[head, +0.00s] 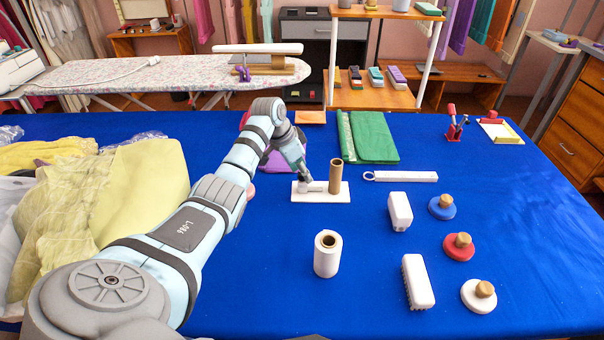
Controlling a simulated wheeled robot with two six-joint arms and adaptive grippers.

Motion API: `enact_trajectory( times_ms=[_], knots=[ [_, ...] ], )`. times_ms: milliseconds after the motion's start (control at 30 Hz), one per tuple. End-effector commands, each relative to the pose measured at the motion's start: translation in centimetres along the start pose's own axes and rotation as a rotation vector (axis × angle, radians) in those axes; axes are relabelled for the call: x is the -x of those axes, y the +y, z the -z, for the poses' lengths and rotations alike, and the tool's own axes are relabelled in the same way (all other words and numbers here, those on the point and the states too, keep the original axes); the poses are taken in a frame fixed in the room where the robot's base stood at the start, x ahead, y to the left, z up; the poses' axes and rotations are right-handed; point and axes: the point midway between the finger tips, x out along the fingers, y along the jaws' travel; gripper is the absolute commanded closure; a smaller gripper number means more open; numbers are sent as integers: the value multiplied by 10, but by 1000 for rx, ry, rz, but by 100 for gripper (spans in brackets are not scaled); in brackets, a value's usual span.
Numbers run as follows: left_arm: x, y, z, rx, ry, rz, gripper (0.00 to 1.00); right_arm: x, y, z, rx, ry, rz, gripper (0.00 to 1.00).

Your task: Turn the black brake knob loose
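A white base plate (335,196) lies on the blue table with an upright brown spool or tube (336,177) on its right part. My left gripper (306,184) reaches down to the left part of this plate, just left of the brown tube. It looks very close to the plate or touching it; I cannot tell which. Its fingers are small and partly merge with grey parts there, so whether they are open or shut is unclear. I cannot make out a black brake knob; it may be hidden by the gripper. My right gripper is not in view.
A white roll (327,254) stands in front of the plate. White brushes (418,282), round wooden-knobbed pads (459,247) and a white ringed bar (404,176) lie to the right. Green cloth (372,137) lies behind, yellow fabric (140,190) at left.

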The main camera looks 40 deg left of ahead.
Motion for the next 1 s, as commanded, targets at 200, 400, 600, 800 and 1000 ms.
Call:
enact_trajectory(
  times_ms=[200,400,600,800,1000],
  knots=[
    [-7,0,-1,0,0,1,57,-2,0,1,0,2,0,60],
    [-6,-1,-1,0,0,1,68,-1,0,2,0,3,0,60],
    [-6,-1,-1,1,0,1,100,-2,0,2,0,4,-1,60],
    [-5,-1,-1,7,-1,4,100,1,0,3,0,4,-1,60],
    [-2,-1,0,50,-3,23,100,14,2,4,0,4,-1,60]
  ],
)
